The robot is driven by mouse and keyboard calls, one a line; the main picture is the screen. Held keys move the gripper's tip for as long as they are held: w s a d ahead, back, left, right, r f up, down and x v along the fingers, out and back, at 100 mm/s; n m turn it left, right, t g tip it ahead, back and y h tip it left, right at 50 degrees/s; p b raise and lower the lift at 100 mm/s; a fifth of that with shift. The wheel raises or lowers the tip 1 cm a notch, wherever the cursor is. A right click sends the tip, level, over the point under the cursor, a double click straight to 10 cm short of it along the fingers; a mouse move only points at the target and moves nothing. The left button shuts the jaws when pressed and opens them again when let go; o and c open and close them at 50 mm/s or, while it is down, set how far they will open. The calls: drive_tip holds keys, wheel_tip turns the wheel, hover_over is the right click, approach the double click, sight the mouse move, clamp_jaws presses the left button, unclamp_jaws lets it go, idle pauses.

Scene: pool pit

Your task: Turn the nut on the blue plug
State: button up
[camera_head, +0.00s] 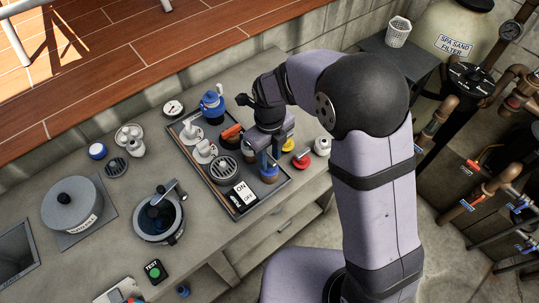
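A small round piece with a blue top and a brownish lower part (268,176) stands at the right side of the dark tray (222,196). It may be the blue plug with its nut, but it is too small to tell. My gripper (270,162) points down right over this piece, its fingers at or just above the top. Whether the fingers touch it or are closed on it cannot be told. A larger blue-topped fitting (212,105) stands at the back of the tray.
White fittings (200,148), a red-orange piece (231,132), a round grille (224,168) and an ON/OFF pump switch (242,196) share the tray. Yellow (288,145) and red (302,158) capped pieces stand close right of my gripper. A gauge (173,108) lies behind.

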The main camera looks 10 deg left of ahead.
sight(270, 160)
drive_tip(key=shift+r+b, duration=1.15)
drive_tip(key=shift+r, duration=2.55)
